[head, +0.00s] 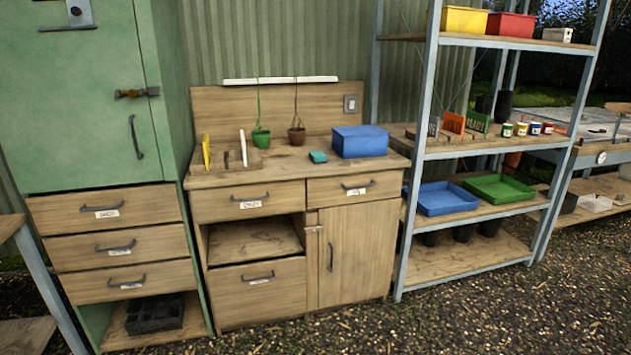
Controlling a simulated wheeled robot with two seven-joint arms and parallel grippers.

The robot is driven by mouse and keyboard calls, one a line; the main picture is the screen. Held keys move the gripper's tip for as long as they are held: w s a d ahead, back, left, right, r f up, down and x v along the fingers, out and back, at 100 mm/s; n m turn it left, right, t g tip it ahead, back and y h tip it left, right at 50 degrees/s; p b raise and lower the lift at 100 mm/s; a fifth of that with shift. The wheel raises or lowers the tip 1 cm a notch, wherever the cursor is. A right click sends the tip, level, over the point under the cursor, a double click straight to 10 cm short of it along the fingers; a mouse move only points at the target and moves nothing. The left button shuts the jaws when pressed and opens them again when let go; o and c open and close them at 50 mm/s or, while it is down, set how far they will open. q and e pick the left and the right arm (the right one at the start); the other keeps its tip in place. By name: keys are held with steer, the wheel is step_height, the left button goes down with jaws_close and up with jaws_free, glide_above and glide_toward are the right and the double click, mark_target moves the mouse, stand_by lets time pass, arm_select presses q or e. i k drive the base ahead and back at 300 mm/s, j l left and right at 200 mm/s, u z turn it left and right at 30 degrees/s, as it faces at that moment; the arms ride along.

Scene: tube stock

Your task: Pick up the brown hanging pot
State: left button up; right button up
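The brown hanging pot (296,136) hangs by thin cords from a white rail (280,80) above the wooden workbench (225,180). It is small and upright, just over the bench top near the back board; I cannot tell whether its base touches the top. A green hanging pot (261,138) hangs from the same rail to its left. Neither of my grippers shows in the head view.
A blue box (360,141) stands right of the brown pot, with a small teal item (317,157) in front. Upright yellow and white pieces stand at the bench's left. A green cabinet (95,95) is left, a metal shelf rack (430,150) right. Gravel ground in front is clear.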

mark_target(297, 135)
steer(key=i+l+u, duration=0.1)
steer(key=i, duration=0.35)
steer(key=i+l+u, duration=0.1)
steer(key=i, duration=0.35)
steer(key=i+l, duration=0.2)
steer(key=i, duration=0.25)
steer(key=u, duration=0.05)
